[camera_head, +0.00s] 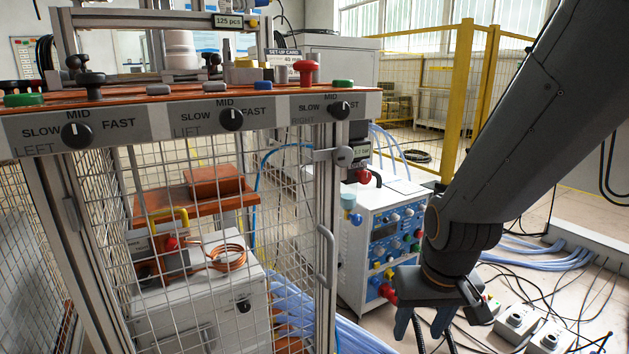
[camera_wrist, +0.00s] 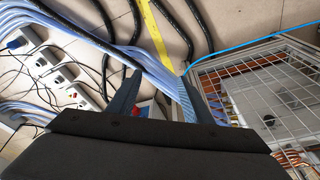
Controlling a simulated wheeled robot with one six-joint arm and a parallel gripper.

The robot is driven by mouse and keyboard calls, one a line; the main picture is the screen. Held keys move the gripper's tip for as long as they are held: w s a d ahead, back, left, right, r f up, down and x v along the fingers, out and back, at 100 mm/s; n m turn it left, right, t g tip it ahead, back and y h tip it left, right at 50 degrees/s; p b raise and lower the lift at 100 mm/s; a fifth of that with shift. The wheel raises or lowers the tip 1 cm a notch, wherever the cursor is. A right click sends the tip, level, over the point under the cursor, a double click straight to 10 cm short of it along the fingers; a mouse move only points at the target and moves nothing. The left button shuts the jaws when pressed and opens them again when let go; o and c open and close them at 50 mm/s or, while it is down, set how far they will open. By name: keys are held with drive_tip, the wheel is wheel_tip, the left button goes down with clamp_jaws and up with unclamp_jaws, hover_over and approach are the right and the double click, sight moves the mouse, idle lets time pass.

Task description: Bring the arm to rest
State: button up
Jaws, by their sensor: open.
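My arm comes in from the upper right of the head view and hangs down over the floor. My gripper (camera_head: 425,325) is at the low right of centre, pointing down, in front of the white control cabinet (camera_head: 357,262) with blue panels. In the wrist view my gripper (camera_wrist: 160,98) shows two dark fingers spread apart with nothing between them. Hoses and floor lie below and beyond the fingers. Part of the cabinet front is hidden behind my gripper.
The mesh cage (camera_head: 215,240) with a control panel of knobs (camera_head: 232,119) stands at left; its mesh (camera_wrist: 265,85) is near my right finger in the wrist view. Pale hoses (camera_head: 545,255), cables and small switch boxes (camera_head: 517,320) lie on the floor. A yellow fence (camera_head: 461,100) stands behind.

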drive_tip(key=s+a+r+n+g+y+p, duration=0.1)
drive_tip(key=s+a+r+n, duration=0.3)
drive_tip(key=s+a, duration=0.5)
drive_tip(key=s+a+r+n+g+y+p, duration=0.1)
drive_tip(key=s+a+r+n+g, duration=0.15)
drive_tip(key=s+a+r, duration=0.7)
drive_tip(key=d+r+m+p, duration=0.2)
drive_tip(key=d+r+p, duration=0.4)
drive_tip(key=p, duration=0.6)
drive_tip(key=w+d+r+m+h+p, duration=0.1)
drive_tip(key=d+r+m+p, duration=0.1)
drive_tip(key=d+r+p, duration=0.4)
drive_tip(key=w+d+r+m+h+p, duration=0.1)
drive_tip(key=d+r+p, duration=0.5)
drive_tip(key=r+p, duration=0.7)
drive_tip(key=shift+w+d+m+t+p, duration=0.2)
drive_tip(key=shift+d+m+t+p, duration=0.4)
drive_tip(key=shift+p, duration=2.6)
drive_tip(key=shift+a+r, duration=0.1)
drive_tip(key=shift+a, duration=0.1)
